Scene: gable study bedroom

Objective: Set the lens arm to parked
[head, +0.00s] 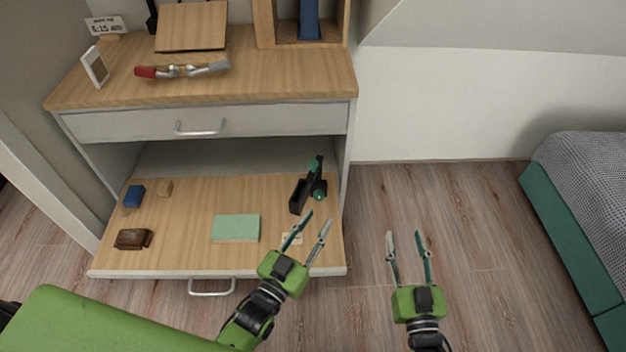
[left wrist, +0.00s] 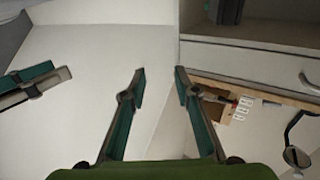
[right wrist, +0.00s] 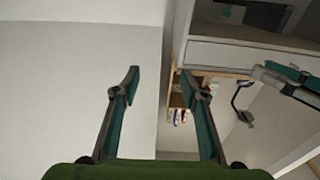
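A black device with green round parts (head: 298,196) stands at the right rear of the pulled-out lower shelf (head: 185,215). It looks like the piece with the lens arm, but it is too small to tell which part is the arm or how it is set. Part of it shows at the top of the right wrist view (right wrist: 228,13). My left gripper (head: 315,222) is open and empty, in front of the device and apart from it. My right gripper (head: 405,236) is open and empty over the floor, right of the shelf.
Above is a closed drawer (head: 240,121). A bed (head: 570,225) stands at the right, with clear floor between.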

